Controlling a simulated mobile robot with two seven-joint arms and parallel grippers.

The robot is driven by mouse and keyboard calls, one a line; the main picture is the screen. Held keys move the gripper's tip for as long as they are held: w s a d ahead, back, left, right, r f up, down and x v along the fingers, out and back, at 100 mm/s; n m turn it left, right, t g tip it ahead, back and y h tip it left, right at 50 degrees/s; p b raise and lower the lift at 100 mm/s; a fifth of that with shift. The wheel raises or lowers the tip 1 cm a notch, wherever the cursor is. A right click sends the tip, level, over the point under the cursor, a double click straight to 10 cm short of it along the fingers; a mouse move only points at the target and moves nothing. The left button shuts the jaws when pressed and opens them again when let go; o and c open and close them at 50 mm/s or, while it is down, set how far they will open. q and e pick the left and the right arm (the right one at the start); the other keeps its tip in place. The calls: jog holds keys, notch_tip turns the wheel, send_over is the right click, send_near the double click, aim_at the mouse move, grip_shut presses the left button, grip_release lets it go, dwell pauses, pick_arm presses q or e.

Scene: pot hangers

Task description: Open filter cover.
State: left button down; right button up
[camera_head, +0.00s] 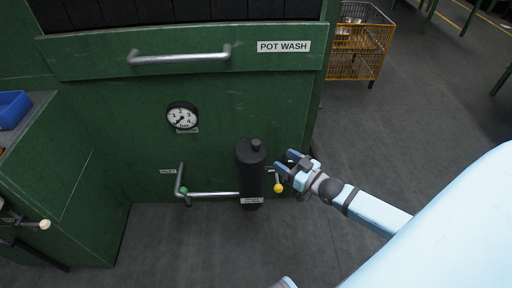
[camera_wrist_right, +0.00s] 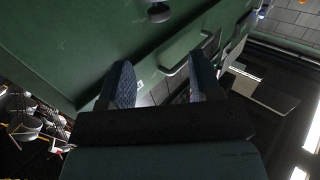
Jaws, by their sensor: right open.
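A black upright filter canister (camera_head: 251,180) is mounted low on the front of the green pot-wash unit. Its cover (camera_head: 252,151), with a small round knob on top, sits on the canister and looks closed. My right gripper (camera_head: 286,162) is open and empty, just right of the canister and apart from it in the head view. In the right wrist view its two fingers (camera_wrist_right: 161,75) are spread with nothing between them. I cannot make out the canister in that view. My left gripper is not in view.
A yellow-knobbed lever (camera_head: 279,188) hangs beside the canister, close under my right gripper. A grey pipe (camera_head: 212,194) with a green knob is on the left. A gauge (camera_head: 182,116) and a handle bar (camera_head: 180,58) are above. An orange wire basket (camera_head: 357,58) stands back right.

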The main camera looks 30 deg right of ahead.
aim_at(260, 144)
jog(key=b+x, duration=0.2)
jog(key=x, duration=0.7)
jog(key=shift+w+f, duration=0.1)
jog(key=shift+w, duration=0.3)
jog(key=shift+w+a, duration=0.15)
jog(key=shift+w, duration=0.3)
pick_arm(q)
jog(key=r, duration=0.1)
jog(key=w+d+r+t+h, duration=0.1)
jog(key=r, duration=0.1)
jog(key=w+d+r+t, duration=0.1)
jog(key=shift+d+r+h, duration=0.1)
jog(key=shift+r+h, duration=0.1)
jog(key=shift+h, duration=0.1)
